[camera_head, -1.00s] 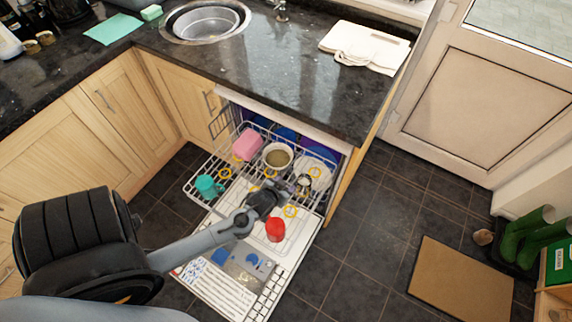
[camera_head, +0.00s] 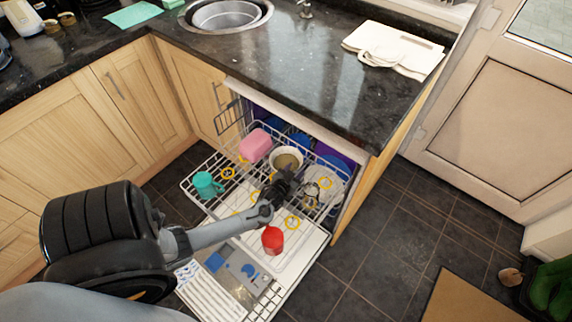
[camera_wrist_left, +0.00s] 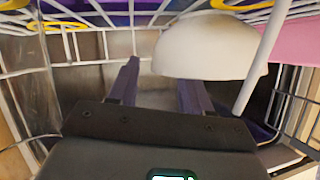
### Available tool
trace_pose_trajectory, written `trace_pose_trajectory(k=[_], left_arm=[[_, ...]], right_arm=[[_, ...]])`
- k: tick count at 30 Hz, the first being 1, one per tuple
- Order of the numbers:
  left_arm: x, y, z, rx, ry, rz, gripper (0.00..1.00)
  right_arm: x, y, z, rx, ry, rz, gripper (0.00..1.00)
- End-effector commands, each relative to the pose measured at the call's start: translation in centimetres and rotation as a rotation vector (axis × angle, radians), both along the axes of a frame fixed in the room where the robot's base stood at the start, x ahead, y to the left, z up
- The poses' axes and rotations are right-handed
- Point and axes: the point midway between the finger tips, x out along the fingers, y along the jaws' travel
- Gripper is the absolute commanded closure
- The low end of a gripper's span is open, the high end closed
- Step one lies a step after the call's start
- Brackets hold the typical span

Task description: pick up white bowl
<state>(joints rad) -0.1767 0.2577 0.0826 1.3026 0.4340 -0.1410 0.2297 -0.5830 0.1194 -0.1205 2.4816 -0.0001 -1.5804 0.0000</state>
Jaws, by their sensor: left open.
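The white bowl (camera_head: 287,153) sits in the dishwasher rack, its beige inside facing up. It shows large in the left wrist view (camera_wrist_left: 208,45) as a smooth white dome. My left gripper (camera_head: 288,176) is open, at the bowl's near side in the head view. In the left wrist view my left gripper (camera_wrist_left: 158,85) has one finger left of the bowl, and the other finger's tip meets the bowl's lower edge in the picture. I cannot tell whether they touch. The bowl's near edge is partly hidden by the gripper in the head view. My right gripper is not in view.
The rack also holds a pink container (camera_head: 256,144), a teal mug (camera_head: 207,185), a glass (camera_head: 311,193) and blue and purple dishes behind. A red cup (camera_head: 272,240) stands nearer on the open door. The counter (camera_head: 300,60) overhangs the rack's back.

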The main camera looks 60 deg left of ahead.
Motion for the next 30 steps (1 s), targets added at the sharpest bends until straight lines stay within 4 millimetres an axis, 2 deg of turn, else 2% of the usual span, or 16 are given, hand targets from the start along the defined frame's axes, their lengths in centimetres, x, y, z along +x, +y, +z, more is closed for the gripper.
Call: trace_pose_trajectory(k=[6,16,25,30], left_arm=[[1.9,1.3,-1.0,0.001,0.001,0.0,0.51],[2.1,1.5,-1.1,-0.001,0.001,-0.001,0.53],[2.1,1.5,-1.1,-0.001,0.001,-0.001,0.98],[2.1,1.5,-1.1,0.0,0.0,-0.001,1.0]], right_arm=[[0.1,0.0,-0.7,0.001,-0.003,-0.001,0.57],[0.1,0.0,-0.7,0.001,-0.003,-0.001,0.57],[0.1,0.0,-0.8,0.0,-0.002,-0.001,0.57],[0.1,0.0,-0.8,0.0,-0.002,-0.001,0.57]])
